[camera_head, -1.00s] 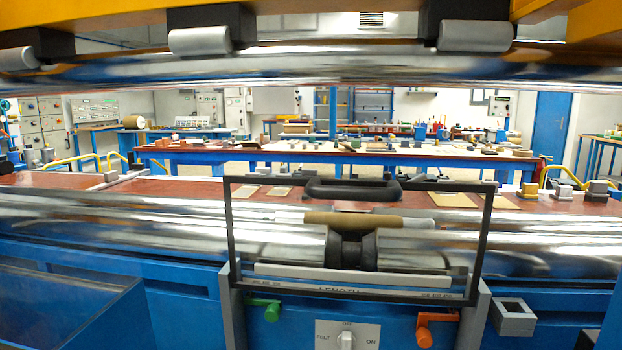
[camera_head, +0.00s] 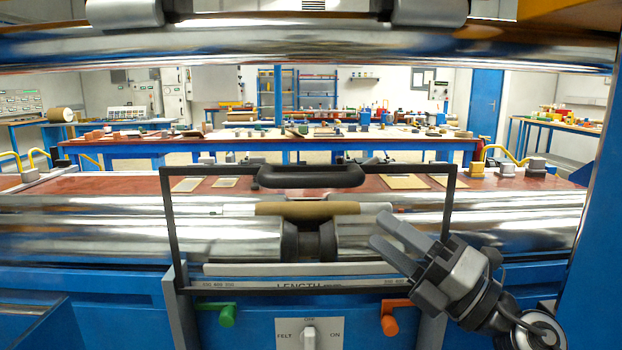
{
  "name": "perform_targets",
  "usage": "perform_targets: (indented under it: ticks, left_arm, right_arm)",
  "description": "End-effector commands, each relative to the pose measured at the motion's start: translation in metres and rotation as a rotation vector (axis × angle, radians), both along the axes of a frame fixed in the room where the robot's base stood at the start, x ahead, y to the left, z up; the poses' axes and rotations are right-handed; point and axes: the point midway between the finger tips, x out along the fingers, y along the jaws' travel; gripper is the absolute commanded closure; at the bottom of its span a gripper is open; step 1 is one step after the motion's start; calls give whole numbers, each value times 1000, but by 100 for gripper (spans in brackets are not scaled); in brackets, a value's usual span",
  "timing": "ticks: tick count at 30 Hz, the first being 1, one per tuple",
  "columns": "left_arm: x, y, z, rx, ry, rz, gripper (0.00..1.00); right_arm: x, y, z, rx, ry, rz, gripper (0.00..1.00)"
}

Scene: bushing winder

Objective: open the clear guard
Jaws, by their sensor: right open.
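The clear guard (camera_head: 449,215) is a see-through panel in a dark frame, standing upright in front of the steel rollers in the middle of the head view. A black handle (camera_head: 312,177) runs along its top edge. My right gripper (camera_head: 381,231) is in front of the guard's right part, fingers pointing up and left. It is open and empty, below and to the right of the handle and apart from it. Behind the guard a brown tube (camera_head: 307,209) lies over the rollers. My left gripper is not in view.
A large steel roller (camera_head: 300,43) crosses overhead. Below the guard are a green lever (camera_head: 227,316), an orange lever (camera_head: 389,325) and a felt switch (camera_head: 309,334). Small blocks (camera_head: 476,170) stand on the red bench top at the right. A blue upright stands at the far right.

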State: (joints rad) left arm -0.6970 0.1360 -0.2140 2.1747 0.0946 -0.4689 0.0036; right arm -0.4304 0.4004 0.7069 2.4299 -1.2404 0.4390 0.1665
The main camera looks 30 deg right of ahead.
Motion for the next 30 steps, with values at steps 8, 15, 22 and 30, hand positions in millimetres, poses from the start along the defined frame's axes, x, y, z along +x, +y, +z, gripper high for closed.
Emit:
perform_targets:
  ticks: [8, 15, 22, 30]
  left_arm:
    - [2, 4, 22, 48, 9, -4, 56]
    - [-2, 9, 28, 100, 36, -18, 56]
    - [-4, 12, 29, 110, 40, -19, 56]
    - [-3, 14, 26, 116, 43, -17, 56]
  right_arm:
    - [50, 16, 31, 4, -3, 2, 56]
    - [94, 31, 49, 6, -4, 0, 56]
    - [121, 40, 57, 8, 0, 0, 56]
    - [129, 43, 57, 6, 1, -1, 56]
